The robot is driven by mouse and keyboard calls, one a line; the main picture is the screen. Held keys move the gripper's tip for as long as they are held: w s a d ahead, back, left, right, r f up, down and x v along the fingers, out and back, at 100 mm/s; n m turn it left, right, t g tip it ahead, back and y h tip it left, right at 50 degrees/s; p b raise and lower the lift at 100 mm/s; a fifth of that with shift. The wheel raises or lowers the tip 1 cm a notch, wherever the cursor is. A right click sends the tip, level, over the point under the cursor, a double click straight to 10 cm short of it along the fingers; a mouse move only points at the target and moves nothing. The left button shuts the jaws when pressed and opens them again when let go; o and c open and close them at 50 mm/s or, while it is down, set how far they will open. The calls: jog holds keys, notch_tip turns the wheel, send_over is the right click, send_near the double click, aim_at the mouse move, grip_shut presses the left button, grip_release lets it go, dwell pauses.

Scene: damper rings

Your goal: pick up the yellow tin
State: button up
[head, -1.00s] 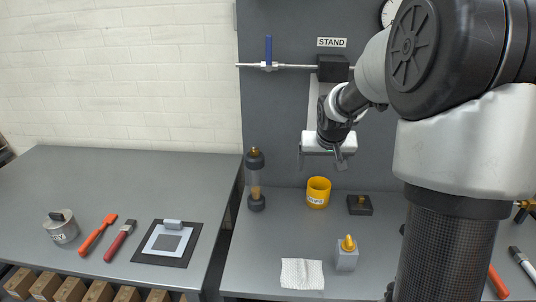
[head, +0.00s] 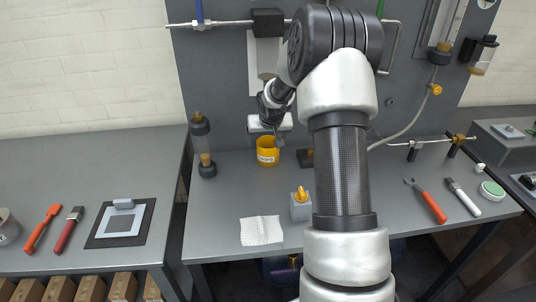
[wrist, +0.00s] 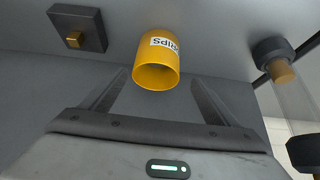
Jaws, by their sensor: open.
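The yellow tin (head: 267,157) stands upright on the grey bench near its back, with a white label on its side. In the wrist view the yellow tin (wrist: 157,66) appears between and beyond the two fingers, its open rim facing the camera and part of its label showing. My gripper (head: 265,136) is just above and behind the tin's top in the head view. In the wrist view my gripper (wrist: 157,92) has its fingers wide apart with nothing held. I cannot tell whether a finger touches the tin.
A dark block with a brass knob (wrist: 75,39) stands beside the tin, and a dark-capped cylinder (head: 203,146) stands to its left.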

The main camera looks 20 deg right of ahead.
aim_at(268, 142)
jog(key=x, duration=0.2)
jog(key=d+x, duration=0.1)
jog(key=x, duration=0.2)
jog(key=shift+w+r, duration=0.1)
jog(key=shift+r, duration=0.05)
jog(key=c, duration=1.4)
jog(key=shift+r, duration=0.1)
